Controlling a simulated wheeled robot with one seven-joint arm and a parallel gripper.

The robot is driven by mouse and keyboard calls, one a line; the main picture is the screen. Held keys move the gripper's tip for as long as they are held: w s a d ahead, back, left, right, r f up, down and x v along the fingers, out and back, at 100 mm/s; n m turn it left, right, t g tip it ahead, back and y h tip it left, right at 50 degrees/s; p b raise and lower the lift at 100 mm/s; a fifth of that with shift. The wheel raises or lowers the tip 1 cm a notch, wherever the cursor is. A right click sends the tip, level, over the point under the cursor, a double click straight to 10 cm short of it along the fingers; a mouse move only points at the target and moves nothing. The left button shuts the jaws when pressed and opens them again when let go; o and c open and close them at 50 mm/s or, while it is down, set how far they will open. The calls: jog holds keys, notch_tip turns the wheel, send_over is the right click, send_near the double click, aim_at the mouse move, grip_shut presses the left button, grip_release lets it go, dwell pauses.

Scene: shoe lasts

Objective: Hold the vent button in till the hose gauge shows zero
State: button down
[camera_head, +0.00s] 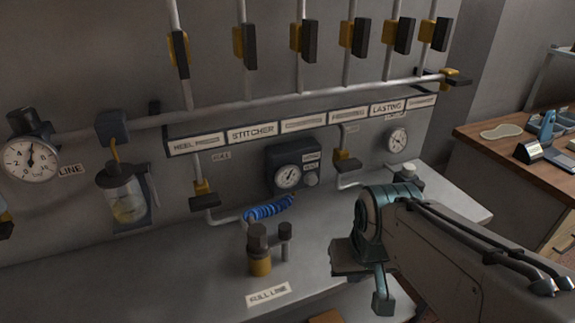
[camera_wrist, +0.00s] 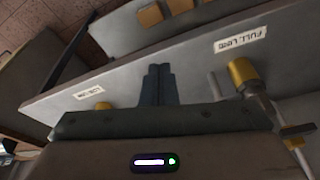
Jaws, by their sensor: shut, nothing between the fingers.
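A dark box (camera_head: 272,172) on the wall panel carries a round white gauge (camera_head: 288,177), a small round knob (camera_head: 311,179) and small labels that I cannot read clearly. A blue coiled hose (camera_head: 268,210) runs just below it. I cannot tell for certain which part is the vent button; the gauge's reading is too small to tell. My gripper (camera_wrist: 160,70) is shut and empty, its fingers over the grey shelf between two labels. In the head view it hangs at right, apart from the box, its fingers partly hidden by my wrist.
A brass-and-dark fitting (camera_head: 260,250) stands behind the FULL LINE label (camera_head: 268,294); a brass piece (camera_wrist: 243,74) shows by that label in the wrist view. The LINE gauge (camera_head: 31,160) and a filter bowl (camera_head: 125,198) are at left, another gauge (camera_head: 397,139) at right.

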aim_at(312, 180)
jog(key=shift+s+d, duration=0.1)
jog(key=w+f+m+t+h+p, duration=0.1)
jog(key=w+t, duration=0.3)
jog(key=w, duration=0.6)
jog(key=w+d+f+m+t+h+p, duration=0.1)
jog(key=w+f+t, duration=0.2)
jog(key=w, duration=0.8)
jog(key=shift+w+f+t, duration=0.3)
jog(key=shift+f+t, duration=0.1)
jog(key=shift+f, duration=0.1)
jog(key=w+a+p, duration=0.2)
jog(key=w, duration=0.6)
jog(key=shift+w+a, duration=0.2)
jog(key=shift+a, duration=0.15)
jog(key=shift+w, duration=0.1)
dwell(0.7)
jog(key=shift+w+a+p, duration=0.1)
jog(key=shift+w+p, duration=0.2)
jog(key=shift+p, duration=0.05)
jog(key=shift+w+a, duration=0.2)
jog(key=shift+w, duration=0.3)
dwell(2.5)
